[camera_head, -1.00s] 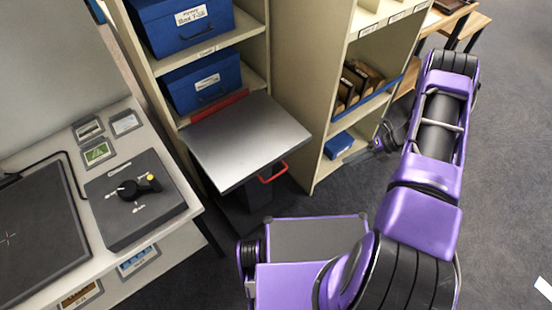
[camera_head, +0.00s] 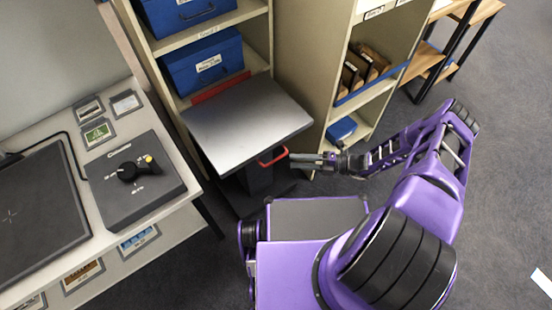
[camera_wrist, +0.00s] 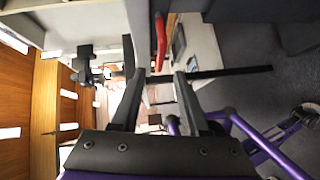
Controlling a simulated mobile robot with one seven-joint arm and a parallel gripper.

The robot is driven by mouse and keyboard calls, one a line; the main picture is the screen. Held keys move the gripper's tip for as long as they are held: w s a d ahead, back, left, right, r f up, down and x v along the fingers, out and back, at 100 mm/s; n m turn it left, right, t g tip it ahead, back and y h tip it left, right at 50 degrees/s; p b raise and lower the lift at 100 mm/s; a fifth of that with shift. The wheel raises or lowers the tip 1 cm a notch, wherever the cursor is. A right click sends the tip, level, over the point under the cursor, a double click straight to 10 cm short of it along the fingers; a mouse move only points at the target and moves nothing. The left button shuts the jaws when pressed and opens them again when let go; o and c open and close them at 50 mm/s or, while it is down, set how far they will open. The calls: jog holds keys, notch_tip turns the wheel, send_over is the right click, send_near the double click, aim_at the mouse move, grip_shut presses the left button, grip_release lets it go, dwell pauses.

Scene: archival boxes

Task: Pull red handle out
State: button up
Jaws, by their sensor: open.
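The red handle (camera_head: 272,157) is a small bar on the right front edge of the grey metal platform (camera_head: 240,122), which stands before the shelf. My gripper (camera_head: 297,160) is just right of the handle, with its fingers pointing left toward it. In the wrist view, the red handle (camera_wrist: 160,42) shows upright just beyond and between the two open black fingers (camera_wrist: 159,77). The fingers are open with nothing held. I cannot tell whether a fingertip touches the handle.
Blue boxes (camera_head: 203,64) sit on the cream shelf behind the platform. A second shelf unit (camera_head: 322,100) stands close behind my gripper, with a small blue box (camera_head: 340,129) low inside. A desk with a black control box (camera_head: 135,180) is at left. The floor at right is clear.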

aim_at(276, 159)
jog(key=x, duration=0.7)
jog(key=shift+a+f, duration=0.1)
jog(key=shift+a, duration=0.25)
grip_shut()
jog(key=shift+w, duration=0.1)
dwell(0.9)
